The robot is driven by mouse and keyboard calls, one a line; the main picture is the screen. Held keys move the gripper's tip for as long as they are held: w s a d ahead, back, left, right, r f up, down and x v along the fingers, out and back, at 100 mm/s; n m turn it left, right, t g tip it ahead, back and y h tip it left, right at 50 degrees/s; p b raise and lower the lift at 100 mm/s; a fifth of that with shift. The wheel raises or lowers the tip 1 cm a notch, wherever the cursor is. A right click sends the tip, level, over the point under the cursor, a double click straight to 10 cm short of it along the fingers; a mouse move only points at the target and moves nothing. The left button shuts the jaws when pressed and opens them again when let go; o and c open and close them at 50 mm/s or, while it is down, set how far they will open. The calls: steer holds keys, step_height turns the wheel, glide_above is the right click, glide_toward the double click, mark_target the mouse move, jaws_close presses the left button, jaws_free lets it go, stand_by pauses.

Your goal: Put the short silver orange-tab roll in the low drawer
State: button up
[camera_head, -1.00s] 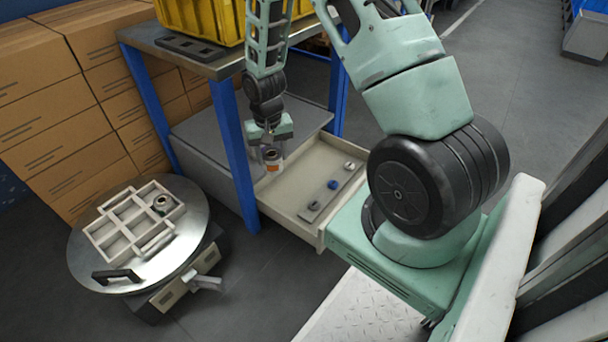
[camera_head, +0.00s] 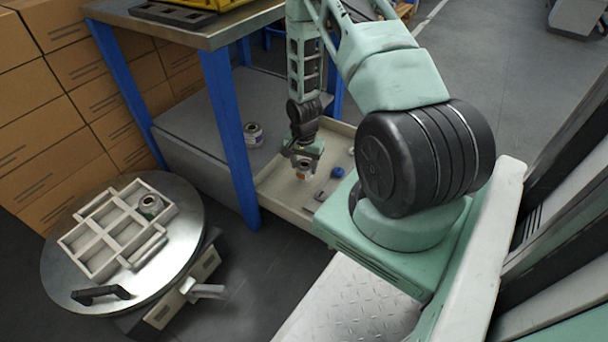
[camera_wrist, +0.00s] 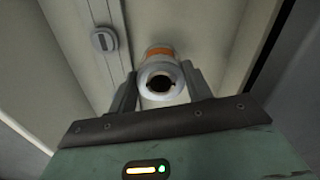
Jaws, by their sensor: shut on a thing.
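My gripper (camera_head: 303,168) is shut on the short silver roll with an orange band (camera_head: 302,175). In the wrist view the roll (camera_wrist: 160,83) sits between the two fingers (camera_wrist: 160,92), its round open end facing the camera. The low drawer (camera_head: 275,195) is pulled out under the workbench, and the gripper holds the roll over or inside it. I cannot tell whether the roll touches the drawer floor. The drawer's pale floor also shows in the wrist view (camera_wrist: 200,30).
A blue knob-like part (camera_head: 337,172) and a grey strip (camera_head: 325,190) lie in the drawer. A round metal table (camera_head: 190,205) holds a divided tray (camera_head: 97,222) with a roll (camera_head: 150,204).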

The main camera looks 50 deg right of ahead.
mark_target(304, 171)
steer(key=shift+f+b, duration=0.75)
steer(key=shift+f, duration=0.75)
steer(key=shift+f, duration=0.2)
steer(key=o, duration=1.1)
steer(key=shift+c, duration=0.2)
steer(key=shift+r, duration=0.15)
step_height(304, 171, up, 12)
steer(key=p, duration=0.7)
